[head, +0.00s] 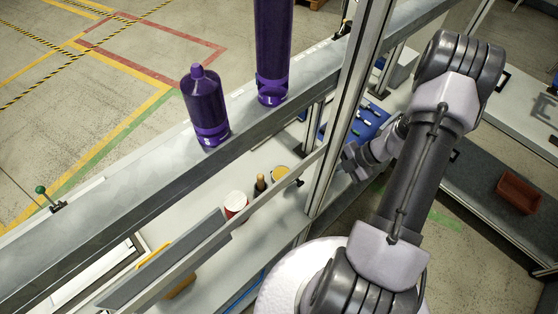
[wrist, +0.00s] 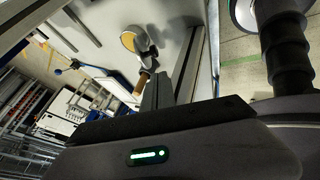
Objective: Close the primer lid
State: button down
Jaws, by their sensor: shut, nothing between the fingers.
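No label marks the primer lid, so I cannot tell for certain which thing it is. A round yellow-topped container (head: 280,174) sits on the pale bench behind the rail in the head view. A yellow disc with a pale rounded part beside it (wrist: 130,40) shows in the wrist view; whether it is a tilted lid is unclear. Left of the yellow-topped container stand a dark bottle (head: 260,184) and a red and white can (head: 236,203). My gripper (head: 350,164) is beside the upright post, right of these containers and apart from them. It is shut and empty; its fingertips are partly hidden.
An upright metal post (head: 345,110) stands between my arm and the containers. A long grey rail (head: 120,195) crosses in front, carrying two purple bottles (head: 205,106). A blue tool tray (head: 368,125) lies behind the post. A red bin (head: 518,192) sits on the right-hand bench.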

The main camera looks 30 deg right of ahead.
aim_at(299, 181)
jog(key=w+a+f, duration=0.1)
jog(key=f, duration=0.1)
jog(key=w+a+f, duration=0.1)
jog(key=w+f, duration=0.1)
jog(key=f, duration=0.1)
jog(key=w+a+f+b, duration=0.1)
jog(key=f, duration=0.1)
jog(key=shift+w+a+f, duration=0.2)
jog(key=shift+w+a, duration=0.1)
jog(key=shift+w, duration=0.05)
jog(key=shift+w+a, duration=0.2)
jog(key=shift+d, duration=0.15)
